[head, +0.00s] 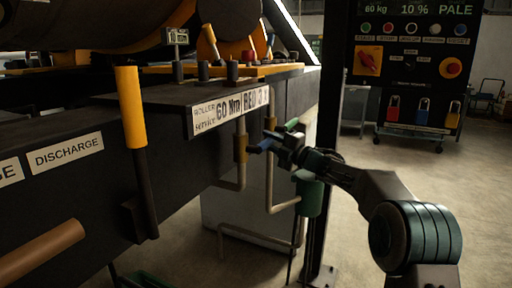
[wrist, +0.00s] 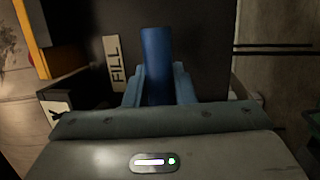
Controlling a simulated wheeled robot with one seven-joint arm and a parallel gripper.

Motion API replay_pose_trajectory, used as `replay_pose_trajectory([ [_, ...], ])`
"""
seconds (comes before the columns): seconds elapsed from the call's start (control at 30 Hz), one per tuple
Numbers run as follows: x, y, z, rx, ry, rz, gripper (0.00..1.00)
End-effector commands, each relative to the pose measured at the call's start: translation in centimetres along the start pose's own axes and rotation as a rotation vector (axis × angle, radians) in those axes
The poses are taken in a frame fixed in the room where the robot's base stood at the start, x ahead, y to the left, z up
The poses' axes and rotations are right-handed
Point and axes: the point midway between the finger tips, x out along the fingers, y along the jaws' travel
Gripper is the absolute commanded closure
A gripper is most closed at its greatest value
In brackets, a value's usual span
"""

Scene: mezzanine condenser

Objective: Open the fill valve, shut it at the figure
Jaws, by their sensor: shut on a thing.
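The fill valve's blue handle (wrist: 157,55) stands upright between the fingers in the wrist view, beside a plate reading FILL (wrist: 115,62). In the head view the blue handle (head: 257,147) shows as a short bar at the pipework below the BED sign. My gripper (head: 270,140) is shut on this handle, and its fingers (wrist: 158,88) touch both sides of it. The valve body is mostly hidden.
A green cylinder (head: 309,194) and bent pipes (head: 269,185) hang close to my forearm. A yellow-gripped lever (head: 130,108) stands at the left. The control panel (head: 409,68) has buttons, a red switch and coloured padlocks. The floor at the right is open.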

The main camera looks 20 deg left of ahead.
Motion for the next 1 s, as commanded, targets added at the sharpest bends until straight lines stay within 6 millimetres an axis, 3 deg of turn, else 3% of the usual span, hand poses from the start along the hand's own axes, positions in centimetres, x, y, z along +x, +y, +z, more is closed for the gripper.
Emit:
replay_pose_trajectory([
  [0.37, -0.1, 0.2, 0.0, -0.008, 0.002, 0.002, 1.0],
  [0.4, -0.1, 0.2, 0.0, -0.008, 0.002, 0.002, 0.68],
  [0.47, 0.0, 0.2, 0.0, -0.008, 0.002, 0.002, 0.56],
  [0.77, -0.1, 0.1, 0.0, -0.005, 0.001, 0.001, 0.56],
  [1.0, -2.6, 0.1, 0.1, -0.005, -0.002, 0.0, 0.56],
])
